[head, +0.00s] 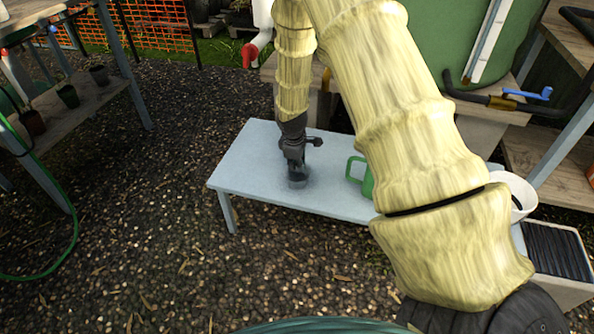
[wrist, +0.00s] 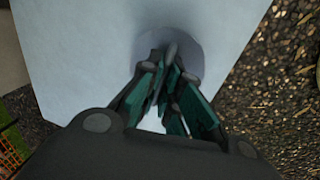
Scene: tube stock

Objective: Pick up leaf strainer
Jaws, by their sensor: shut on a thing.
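My gripper (head: 298,172) points down over the left part of the pale blue table (head: 250,165). In the wrist view the fingers of my gripper (wrist: 172,62) come close together and are shut on a small grey, round thing, the leaf strainer (wrist: 193,50). Its round grey outline shows just beyond the fingertips, low against the table top. The fingers cover part of it, and I cannot tell whether it touches the table. In the head view it is small and mostly hidden by the fingers.
A green handled vessel (head: 357,172) stands right of my gripper, partly behind my arm. A white pot (head: 518,192) is at the right. A wooden shelf (head: 75,95) with small dark pots stands at the left. The table's front left is clear.

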